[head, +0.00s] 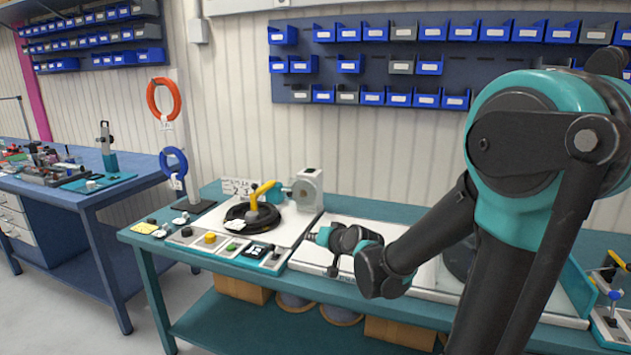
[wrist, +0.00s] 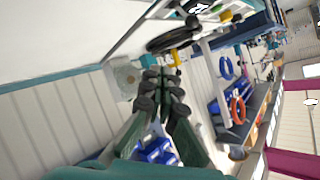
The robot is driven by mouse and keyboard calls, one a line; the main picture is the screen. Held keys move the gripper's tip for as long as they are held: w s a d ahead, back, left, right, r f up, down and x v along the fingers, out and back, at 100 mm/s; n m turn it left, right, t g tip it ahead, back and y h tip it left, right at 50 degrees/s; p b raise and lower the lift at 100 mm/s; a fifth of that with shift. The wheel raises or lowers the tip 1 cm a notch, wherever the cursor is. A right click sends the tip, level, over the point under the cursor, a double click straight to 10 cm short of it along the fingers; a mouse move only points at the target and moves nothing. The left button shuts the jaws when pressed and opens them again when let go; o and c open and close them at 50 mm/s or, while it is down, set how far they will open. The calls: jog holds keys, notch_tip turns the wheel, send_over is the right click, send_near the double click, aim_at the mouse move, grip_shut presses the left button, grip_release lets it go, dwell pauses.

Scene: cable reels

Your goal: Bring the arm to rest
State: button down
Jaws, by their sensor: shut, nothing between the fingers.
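My arm comes in from the right of the head view, bent, with its end over the teal workbench (head: 205,262). My gripper (head: 312,236) is at the front of the bench top, pointing left, just right of the machine with the black cable coil (head: 252,216). In the wrist view, my gripper (wrist: 161,74) shows its two fingers with the tips close together and nothing between them. The coil also shows beyond the fingertips in the wrist view (wrist: 172,40). My arm hides part of the bench's right side.
An orange ring (head: 163,99) and a blue ring (head: 173,161) hang left of the coil machine. A row of small controls (head: 210,238) lines the bench's front edge. Blue bins (head: 385,97) hang on the wall. Another bench (head: 75,190) stands at left, with open floor between.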

jog(key=s+d+f+g+h, duration=0.3)
jog(key=s+d+f, duration=0.4)
jog(key=s+d, duration=0.3)
jog(key=s+d+f+g+h, duration=0.3)
jog(key=s+d+f, duration=0.4)
jog(key=s+d, duration=0.3)
jog(key=s+g, duration=0.1)
jog(key=s, duration=0.1)
jog(key=shift+s+n+h, duration=0.3)
